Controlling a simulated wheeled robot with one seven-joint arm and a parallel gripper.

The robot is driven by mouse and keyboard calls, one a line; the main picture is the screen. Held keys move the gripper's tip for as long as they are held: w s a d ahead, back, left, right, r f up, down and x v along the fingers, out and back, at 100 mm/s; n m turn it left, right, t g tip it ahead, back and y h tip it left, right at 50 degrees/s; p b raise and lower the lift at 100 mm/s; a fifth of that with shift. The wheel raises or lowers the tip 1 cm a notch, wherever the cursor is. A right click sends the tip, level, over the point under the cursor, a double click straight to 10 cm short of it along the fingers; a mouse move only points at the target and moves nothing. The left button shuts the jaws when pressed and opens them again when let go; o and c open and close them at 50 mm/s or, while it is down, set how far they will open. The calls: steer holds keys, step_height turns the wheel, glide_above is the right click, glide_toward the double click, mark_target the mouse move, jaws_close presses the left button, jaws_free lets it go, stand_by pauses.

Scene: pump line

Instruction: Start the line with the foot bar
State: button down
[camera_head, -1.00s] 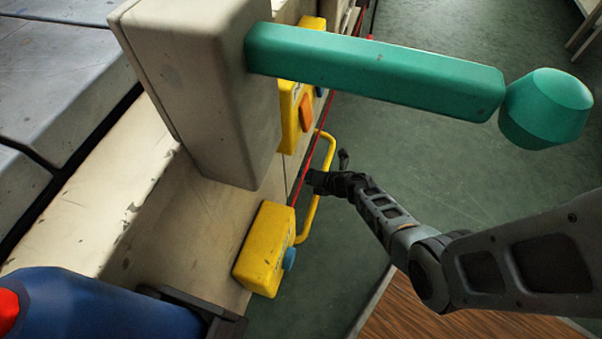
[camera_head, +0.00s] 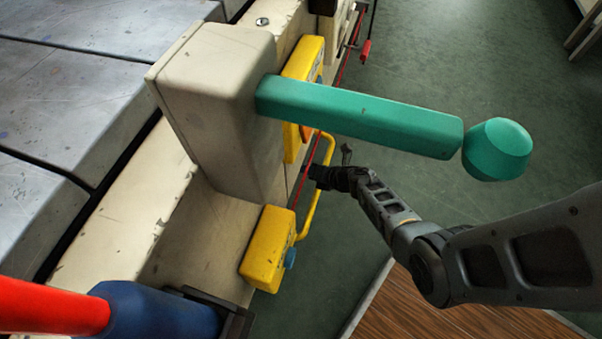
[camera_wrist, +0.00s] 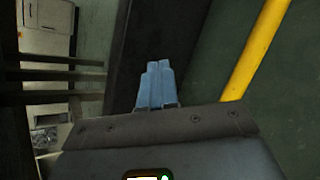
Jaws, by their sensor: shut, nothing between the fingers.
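A yellow bent bar (camera_head: 318,195) stands out from the side of the cream machine, low down. It also crosses the right of the wrist view (camera_wrist: 256,50). I cannot tell for sure whether this is the foot bar. My gripper (camera_head: 312,176) is beside the bar, close to the machine's side, in the head view. In the wrist view its blue fingertips (camera_wrist: 155,85) are together and empty, in front of a dark upright panel (camera_wrist: 150,32). The yellow bar is to their right. I cannot tell whether the gripper touches anything.
A teal lever (camera_head: 360,117) with a knob juts from a cream box (camera_head: 215,110) above the arm. A yellow box with a blue button (camera_head: 265,248) sits low on the machine. A red cord (camera_head: 345,70) runs along the side. Green floor (camera_head: 440,60) is open at right.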

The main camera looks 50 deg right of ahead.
steer(key=r+p, duration=0.1)
steer(key=r, duration=0.1)
steer(key=s+r+p, duration=0.1)
steer(key=p, duration=0.1)
steer(key=shift+d+r, duration=0.2)
steer(key=shift+r, duration=0.15)
steer(key=s+a+r+m+t+p, duration=0.1)
steer(key=s+a+r+m+p, duration=0.35)
steer(key=r, duration=0.55)
steer(key=s+a+r+m+t+h+p, duration=0.1)
steer(key=s+a+r+m+p, duration=0.4)
steer(key=r, duration=0.5)
steer(key=s+a+r+m+t+p, duration=0.1)
steer(key=s+a+r+m+p, duration=0.2)
steer(key=s+a+r+p, duration=0.5)
steer(key=s+a+r+m+p, duration=0.1)
steer(key=s+r+m+p, duration=0.2)
steer(key=r, duration=0.9)
steer(key=s+a+r+m+p, duration=0.1)
steer(key=s+r+m, duration=0.3)
steer(key=r, duration=0.9)
steer(key=s+a+r+m+y+p, duration=0.1)
steer(key=s+r+m+p, duration=0.3)
steer(key=r, duration=0.9)
steer(key=shift+s+a+r+m+p, duration=0.25)
steer(key=shift+a+m+p, duration=0.1)
steer(key=shift+m, duration=0.7)
steer(key=shift+w, duration=0.1)
